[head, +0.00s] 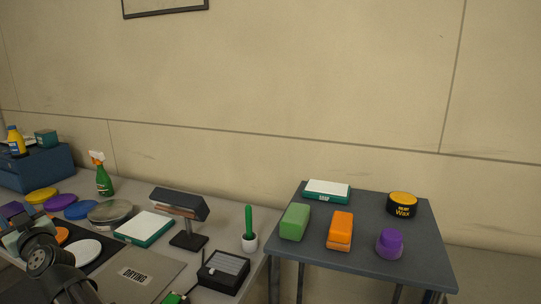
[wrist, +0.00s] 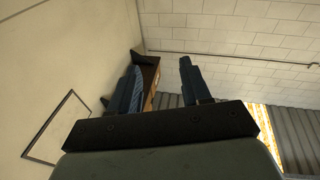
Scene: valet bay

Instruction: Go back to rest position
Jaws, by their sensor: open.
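My gripper (wrist: 160,82) shows in the wrist view with its two dark fingers apart and nothing between them. Beyond the fingers are a plain wall, a brick wall and a brown shelf-like thing, so the gripper points away from the tabletops. In the head view my dark arm is at the lower left, over the left end of the grey workbench (head: 205,205). The gripper's fingers cannot be made out clearly there.
The dark side table (head: 390,266) holds a green block (head: 295,221), orange block (head: 340,230), purple knob (head: 390,243) and wax tin (head: 402,205).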

